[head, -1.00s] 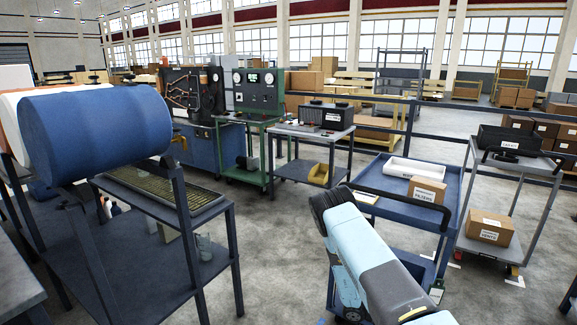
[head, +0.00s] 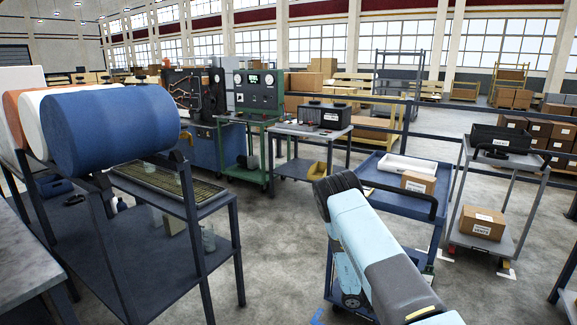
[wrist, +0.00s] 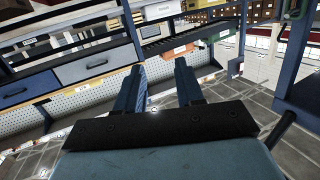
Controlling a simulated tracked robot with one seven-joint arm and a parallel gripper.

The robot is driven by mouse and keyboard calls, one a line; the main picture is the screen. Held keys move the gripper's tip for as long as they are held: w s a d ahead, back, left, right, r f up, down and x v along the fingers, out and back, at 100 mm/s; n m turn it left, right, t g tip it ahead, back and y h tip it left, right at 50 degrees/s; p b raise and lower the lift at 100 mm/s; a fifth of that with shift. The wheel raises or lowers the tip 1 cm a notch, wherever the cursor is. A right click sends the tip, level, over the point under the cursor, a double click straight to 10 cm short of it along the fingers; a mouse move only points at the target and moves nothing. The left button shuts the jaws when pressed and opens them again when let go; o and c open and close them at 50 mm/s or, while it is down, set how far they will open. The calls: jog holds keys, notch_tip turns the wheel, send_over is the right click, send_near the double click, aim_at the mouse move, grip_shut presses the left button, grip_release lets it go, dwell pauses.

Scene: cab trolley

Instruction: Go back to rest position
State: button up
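My gripper (wrist: 160,92) shows in the wrist view with its two dark blue fingers apart and nothing between them. Beyond the fingers are a tilted view of drawers, a pegboard and the tiled floor. In the head view my light blue and grey arm rises from the bottom right, and its upper end overlaps the near side of the blue trolley (head: 388,206). The gripper itself does not show in the head view.
A blue roll (head: 110,130) lies on a rack at left. A grey trolley (head: 480,243) with boxes stands at right. A green bench (head: 258,90) and a grey cart (head: 297,130) stand behind. Floor (head: 270,270) between left rack and arm is clear.

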jog(key=w+a+r+n+t+y, duration=0.2)
jog(key=w+a+r+t+y, duration=0.15)
jog(key=w+r, duration=0.45)
jog(key=w+a+r+n+t+y, duration=0.2)
jog(key=w+a+r+t+y, duration=0.25)
jog(key=r, duration=0.55)
jog(key=a+r+n+t+y, duration=0.2)
jog(key=a+r+n+y, duration=0.15)
jog(key=r, duration=0.65)
jog(key=a+r+n+t+y, duration=0.2)
jog(key=a+r, duration=0.2)
jog(key=r, duration=0.6)
jog(key=s+a+r+n+y, duration=0.2)
jog(key=s+a+r+n, duration=0.1)
jog(key=s+r, duration=0.5)
jog(key=s+a+r+n+y, duration=0.35)
jog(key=s+r, duration=0.25)
jog(key=s, duration=0.4)
jog(key=s+d+n+g+h, duration=0.1)
jog(key=s+n, duration=0.1)
jog(key=s, duration=0.9)
jog(key=s+d+r+n+g+h, duration=0.1)
jog(key=s+d+n+g+h, duration=0.1)
jog(key=s, duration=1)
jog(key=shift+s+r+n, duration=0.2)
jog(key=shift+r+n, duration=0.1)
